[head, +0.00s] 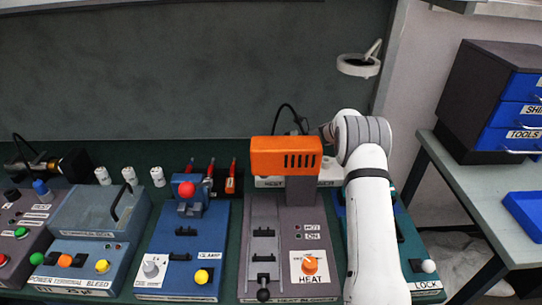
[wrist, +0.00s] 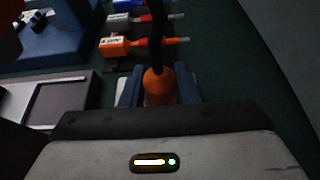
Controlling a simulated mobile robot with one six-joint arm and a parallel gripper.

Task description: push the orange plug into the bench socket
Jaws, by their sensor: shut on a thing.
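The orange plug (wrist: 159,86), with a black cable (wrist: 156,35) rising from its top, is held between the two blue-grey fingers of my gripper (wrist: 158,80) in the wrist view. The plug's lower end is hidden by the gripper body. In the head view my gripper and the plug are mostly hidden behind the orange head of the heat unit; only the arched cable (head: 286,112) shows above it. I cannot make out the bench socket; a white labelled block (head: 268,182) shows partly below the orange head.
The orange-topped heat unit (head: 286,156) stands close to my arm. The blue clamp unit (head: 183,260) and red tools (head: 233,178) are to its left. The lock unit (head: 428,267) lies partly behind my arm. A side table (head: 480,195) with drawers stands at right.

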